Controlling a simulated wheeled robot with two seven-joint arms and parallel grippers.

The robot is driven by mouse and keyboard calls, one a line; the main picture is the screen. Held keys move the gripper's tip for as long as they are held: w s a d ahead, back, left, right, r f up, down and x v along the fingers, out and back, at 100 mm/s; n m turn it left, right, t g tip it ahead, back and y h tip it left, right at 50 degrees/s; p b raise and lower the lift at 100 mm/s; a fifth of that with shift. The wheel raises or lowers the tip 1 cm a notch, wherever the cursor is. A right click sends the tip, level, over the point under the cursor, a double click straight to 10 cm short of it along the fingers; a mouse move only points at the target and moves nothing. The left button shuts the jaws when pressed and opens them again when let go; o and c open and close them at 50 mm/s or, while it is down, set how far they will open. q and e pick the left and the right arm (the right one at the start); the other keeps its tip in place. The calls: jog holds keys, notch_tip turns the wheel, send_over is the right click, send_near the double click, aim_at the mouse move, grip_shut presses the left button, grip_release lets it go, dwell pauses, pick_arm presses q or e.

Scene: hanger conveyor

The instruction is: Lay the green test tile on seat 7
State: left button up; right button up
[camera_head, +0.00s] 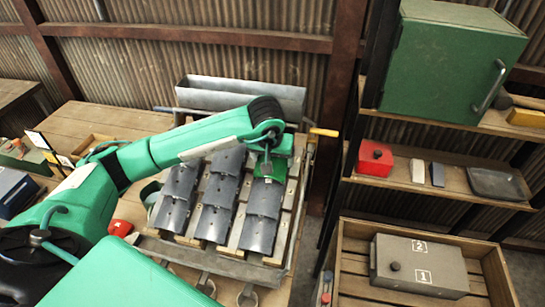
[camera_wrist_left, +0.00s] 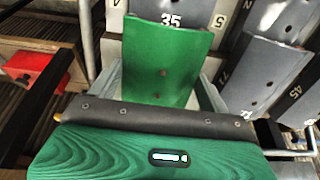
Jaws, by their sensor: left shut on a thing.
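My left gripper (camera_head: 267,150) is shut on the green test tile (camera_head: 270,170), at the top of the right column of the sloped rack. The tile, curved with two small holes, also shows in the left wrist view (camera_wrist_left: 165,65). Its far edge lies at or over the grey tile marked 35 (camera_wrist_left: 172,14); I cannot tell whether they touch. Several overlapping grey tiles (camera_head: 216,190) lie in three columns on the rack. Small number labels (camera_wrist_left: 220,20) sit beside the columns, but I cannot surely read a 7. My right gripper is not in view.
A grey metal trough (camera_head: 242,92) stands behind the rack. To the right is a shelf unit with a green cabinet (camera_head: 450,62), a red box (camera_head: 375,157) and a dark tray (camera_head: 498,184). A grey case (camera_head: 418,265) lies in a wooden crate (camera_head: 360,245) below.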

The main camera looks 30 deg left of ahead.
pick_arm(q)
jog(key=o, duration=1)
jog(key=shift+c, duration=0.2)
jog(key=shift+o, duration=0.6)
jog(key=shift+s+r+b, duration=0.15)
jog(key=shift+r+b, duration=0.15)
jog(key=shift+r, duration=0.25)
jog(key=b+v, duration=0.3)
jog(key=v, duration=0.9)
jog(key=shift+s+r+b, duration=0.2)
jog(key=shift+r+b, duration=0.1)
jog(key=shift+r, duration=0.05)
jog(key=shift+d+f, duration=0.1)
jog(key=shift+d, duration=0.05)
